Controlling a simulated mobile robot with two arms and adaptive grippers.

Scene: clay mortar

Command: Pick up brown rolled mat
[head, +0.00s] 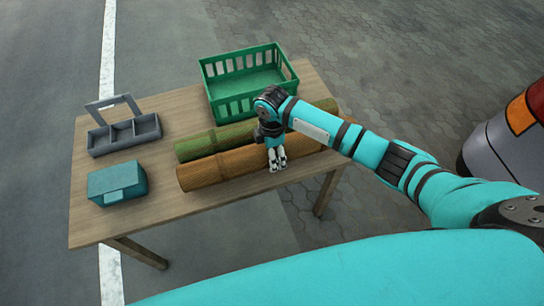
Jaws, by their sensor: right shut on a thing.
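The brown rolled mat (222,168) lies lengthwise along the near side of the wooden table in the head view. A green rolled mat (212,143) lies just behind it, nearly parallel. My right gripper (277,165) points down at about the middle of the brown mat and is shut on it. My right forearm hides part of both mats toward the right. The brown mat appears to rest at table height; any gap under it cannot be told. My left gripper is not in view.
The wooden table (95,222) also holds an empty-looking green crate (235,104) at the back, a grey divided caddy with a handle (124,132) and a teal box (118,184) at the left. A vehicle (505,140) stands at the right.

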